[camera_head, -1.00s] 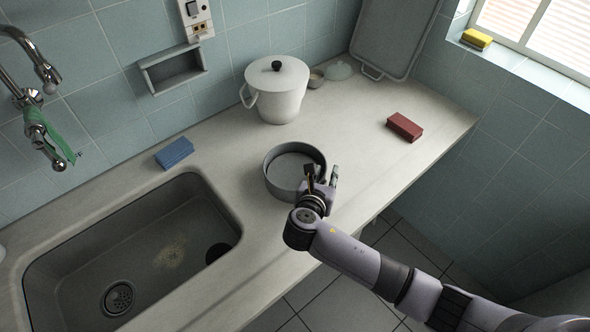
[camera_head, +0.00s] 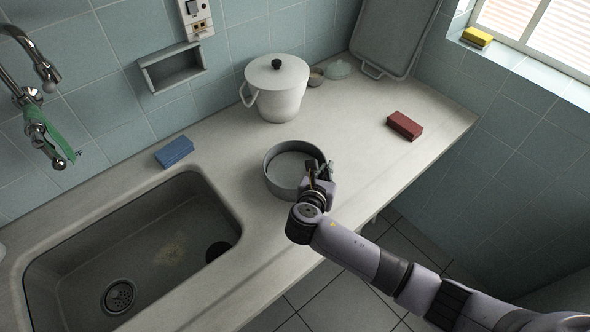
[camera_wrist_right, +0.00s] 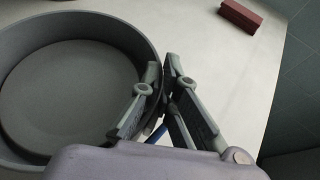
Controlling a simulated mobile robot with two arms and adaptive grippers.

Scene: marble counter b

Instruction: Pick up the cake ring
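The cake ring (camera_head: 272,182) is a round grey ring with a low wall, lying flat on the counter. It fills the left of the right wrist view (camera_wrist_right: 112,32). My right gripper (camera_head: 320,168) is at the ring's right side, over the rim. In the right wrist view its fingers (camera_wrist_right: 163,75) are close together on the ring's wall, one on the inner side and one on the outer side. The lower part of the grip is partly hidden. My left gripper is not in view.
A white lidded pot (camera_head: 277,98) stands behind the ring. A red sponge (camera_head: 404,125) lies to the right and a blue sponge (camera_head: 174,152) to the left, by the sink (camera_head: 70,258). The counter's front edge is close to the ring.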

